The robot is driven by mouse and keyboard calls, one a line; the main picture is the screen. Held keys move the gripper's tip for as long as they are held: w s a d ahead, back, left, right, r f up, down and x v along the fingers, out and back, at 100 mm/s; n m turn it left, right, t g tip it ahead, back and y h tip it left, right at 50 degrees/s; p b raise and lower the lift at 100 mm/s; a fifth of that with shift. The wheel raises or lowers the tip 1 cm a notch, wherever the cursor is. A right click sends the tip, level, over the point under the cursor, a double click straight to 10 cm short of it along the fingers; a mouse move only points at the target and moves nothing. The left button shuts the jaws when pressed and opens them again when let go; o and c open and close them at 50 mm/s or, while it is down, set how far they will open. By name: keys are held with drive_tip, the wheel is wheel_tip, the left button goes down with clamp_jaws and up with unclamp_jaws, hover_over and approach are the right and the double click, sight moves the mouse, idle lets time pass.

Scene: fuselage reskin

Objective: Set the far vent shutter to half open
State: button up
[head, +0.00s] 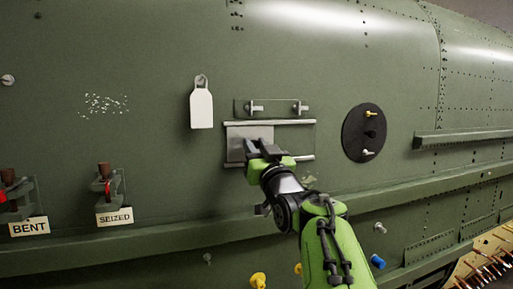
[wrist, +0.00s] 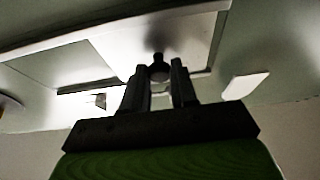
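The vent shutter (head: 238,143) is a light grey plate between two pale horizontal rails. In the head view it covers the left part of the frame. The right part (head: 296,138) shows green. In the wrist view the shutter plate (wrist: 195,45) fills the upper middle, with its small dark knob (wrist: 158,70). My gripper (head: 264,148) is at the shutter's lower right. In the wrist view the fingers of my gripper (wrist: 160,75) stand close on both sides of the knob, which fills the narrow gap; it looks shut on it.
A white tag (head: 202,108) hangs left of the shutter. A dark round panel (head: 366,133) with small fittings sits to the right. Clamped fittings with "BENT" (head: 29,227) and "SEIZED" (head: 115,217) labels are at lower left. A long ledge (head: 170,226) runs below.

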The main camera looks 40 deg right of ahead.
sight(272, 137)
clamp_jaws()
drive_tip(key=d, duration=0.2)
drive_tip(key=s+d, duration=0.1)
drive_tip(key=d, duration=0.1)
drive_tip(key=d+b, duration=0.1)
drive_tip(key=d, duration=0.1)
drive_tip(key=shift+s, duration=0.25)
drive_tip(key=shift+a, duration=0.15)
drive_tip(key=o, duration=0.7)
unclamp_jaws()
